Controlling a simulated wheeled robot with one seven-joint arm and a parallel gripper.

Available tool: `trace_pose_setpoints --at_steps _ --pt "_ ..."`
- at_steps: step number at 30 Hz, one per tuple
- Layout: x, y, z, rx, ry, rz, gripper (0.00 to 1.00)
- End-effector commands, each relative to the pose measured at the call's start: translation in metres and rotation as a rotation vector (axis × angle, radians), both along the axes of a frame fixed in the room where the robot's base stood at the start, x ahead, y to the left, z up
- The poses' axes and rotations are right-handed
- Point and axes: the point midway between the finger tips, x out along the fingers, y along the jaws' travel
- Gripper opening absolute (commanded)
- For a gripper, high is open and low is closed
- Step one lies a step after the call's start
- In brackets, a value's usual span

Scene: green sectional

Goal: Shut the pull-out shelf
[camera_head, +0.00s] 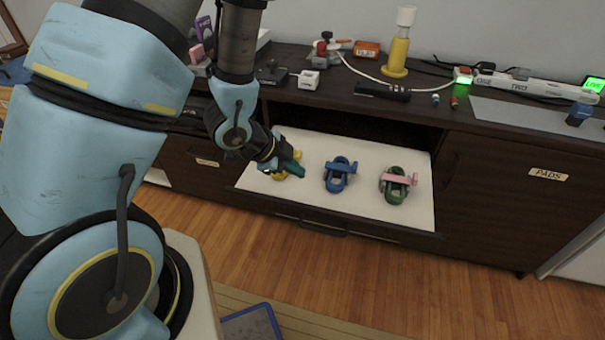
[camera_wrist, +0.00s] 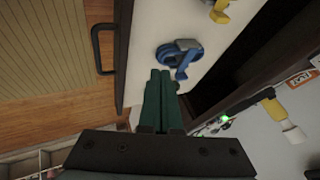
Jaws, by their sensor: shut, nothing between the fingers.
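The pull-out shelf (camera_head: 355,205) stands out from the dark cabinet, its white surface showing. Its dark front edge carries a black handle (camera_head: 325,229), which also shows in the wrist view (camera_wrist: 97,48). On the shelf are a yellow object (camera_head: 287,173), a blue object (camera_head: 339,174) and a green object with a pink part (camera_head: 397,184). My gripper (camera_head: 300,170) has dark green fingers, shut and empty, over the shelf's left part in the head view. It partly hides the yellow object. In the wrist view my gripper (camera_wrist: 161,75) points at the white surface, near the blue object (camera_wrist: 179,55).
The cabinet top (camera_head: 435,85) holds a yellow bottle (camera_head: 397,52), an orange box (camera_head: 367,49), a power strip (camera_head: 525,86) and small items. A door labelled PADS (camera_head: 547,174) is to the right. Wood floor (camera_head: 440,280) lies clear in front; a blue-edged bin (camera_head: 250,322) stands near my base.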

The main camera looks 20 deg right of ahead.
Motion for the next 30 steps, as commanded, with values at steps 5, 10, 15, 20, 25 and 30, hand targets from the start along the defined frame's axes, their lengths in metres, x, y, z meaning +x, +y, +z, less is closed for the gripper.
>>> trace_pose_setpoints --at_steps 5,10,15,20,25,30 --pt "0.002 -0.013 -0.020 0.002 0.002 0.000 0.00" --pt "0.007 -0.033 -0.047 0.003 0.001 0.002 0.00" --pt "0.011 -0.054 -0.074 0.003 0.001 0.002 0.00" --pt "0.030 -0.070 -0.074 -0.001 -0.001 0.006 0.00" --pt "0.041 -0.079 -0.075 -0.001 0.000 0.006 0.00" --pt "0.044 -0.081 -0.076 0.000 0.002 0.008 0.00"
